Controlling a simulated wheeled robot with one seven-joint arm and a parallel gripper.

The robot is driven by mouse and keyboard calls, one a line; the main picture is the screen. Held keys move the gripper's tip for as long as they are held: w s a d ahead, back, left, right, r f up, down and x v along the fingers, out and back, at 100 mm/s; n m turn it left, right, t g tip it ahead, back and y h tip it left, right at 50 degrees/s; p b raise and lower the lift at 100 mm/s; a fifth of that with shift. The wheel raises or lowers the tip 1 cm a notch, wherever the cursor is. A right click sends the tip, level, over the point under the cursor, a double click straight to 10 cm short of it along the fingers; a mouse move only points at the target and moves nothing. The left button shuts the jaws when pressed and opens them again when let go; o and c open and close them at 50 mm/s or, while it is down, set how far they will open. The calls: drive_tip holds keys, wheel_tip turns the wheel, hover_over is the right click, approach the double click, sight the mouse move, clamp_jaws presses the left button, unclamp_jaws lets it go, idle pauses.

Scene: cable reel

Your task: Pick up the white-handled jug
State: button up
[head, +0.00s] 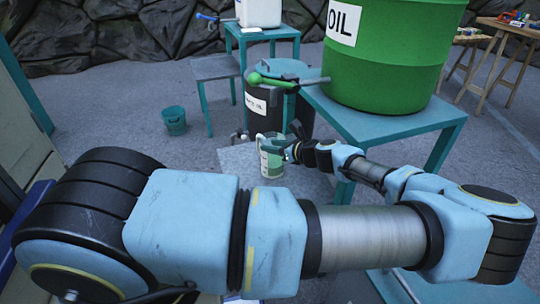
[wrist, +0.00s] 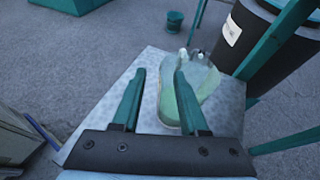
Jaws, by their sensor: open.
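The jug (head: 271,160) is pale and translucent with green in it, and it stands upright on a grey, low platform in the head view. In the wrist view the jug (wrist: 207,78) lies ahead of my gripper (wrist: 160,72), with its body on both sides of the right finger. My gripper (head: 291,149) is open, with two green fingers apart and nothing held. The left finger is clear of the jug. The right finger overlaps the jug in the picture; I cannot tell whether it touches.
The grey platform (wrist: 150,62) bears the jug. A black labelled drum (head: 262,98) stands just behind it. A green OIL barrel (head: 395,60) sits on a teal table (head: 425,124) at right. A small teal bucket (head: 174,121) stands on open floor at left.

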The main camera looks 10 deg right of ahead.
sight(261, 143)
drive_tip(key=x, duration=0.3)
drive_tip(key=p+x, duration=0.1)
drive_tip(key=shift+w+d+f, duration=0.15)
drive_tip(key=shift+w+f, duration=0.05)
drive_tip(key=shift+w, duration=0.15)
clamp_jaws()
idle(1.1)
